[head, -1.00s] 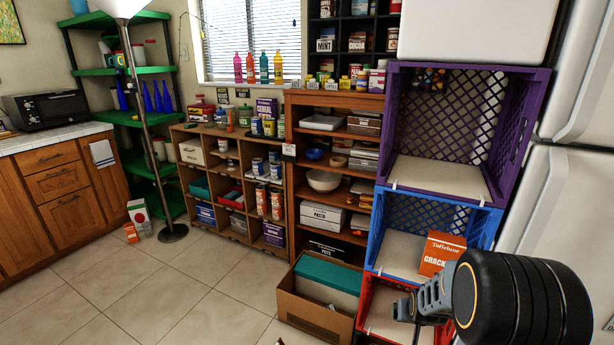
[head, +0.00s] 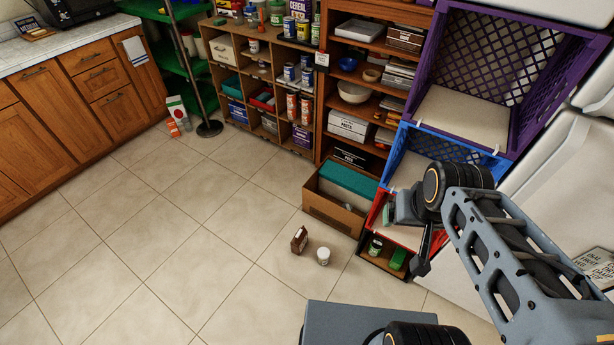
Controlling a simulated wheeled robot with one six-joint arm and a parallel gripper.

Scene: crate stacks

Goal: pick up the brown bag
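A small brown bag (head: 299,240) with a pale patch stands on the tiled floor, left of the crate stack and in front of the cardboard box. It looks slightly tilted. My gripper (head: 390,209) is at the end of my arm, in front of the red crate, up and to the right of the bag and well apart from it. Its fingers are small and partly hidden by the wrist, so I cannot tell whether they are open or shut. I see nothing held in it.
A white-lidded jar (head: 323,257) stands right beside the bag. A cardboard box (head: 331,211) with a teal lid is behind. Purple (head: 515,146), blue (head: 398,150) and red (head: 375,213) crates are stacked at right. The floor to the left is clear.

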